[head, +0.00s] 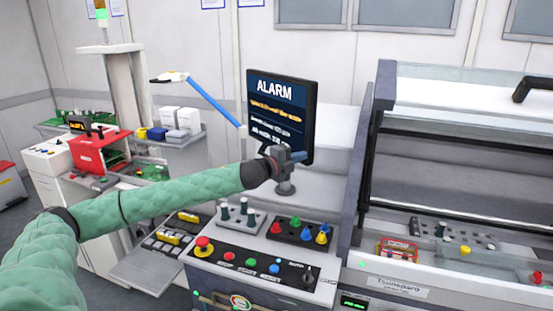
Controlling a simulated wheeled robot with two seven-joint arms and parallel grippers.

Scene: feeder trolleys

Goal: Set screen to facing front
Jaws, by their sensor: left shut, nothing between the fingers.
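The screen (283,105) is a dark-framed monitor showing "ALARM" with lines of orange and white text. It stands upright on a short post with a round grey base (286,188) on top of the machine, and its face is turned somewhat to the left of straight on. My left gripper (297,156) is shut and empty at the lower right of the screen, in front of its bottom edge. Whether it touches the screen I cannot tell. My left arm's green sleeve comes in from the left. My right gripper is not in view.
Below the screen is a control panel (253,262) with coloured buttons and a red knob. A tray of coloured pegs (301,233) sits behind it. A glass-covered machine bay (455,170) is at right. A blue-armed lamp (212,102) stands behind left, near a red box (100,150).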

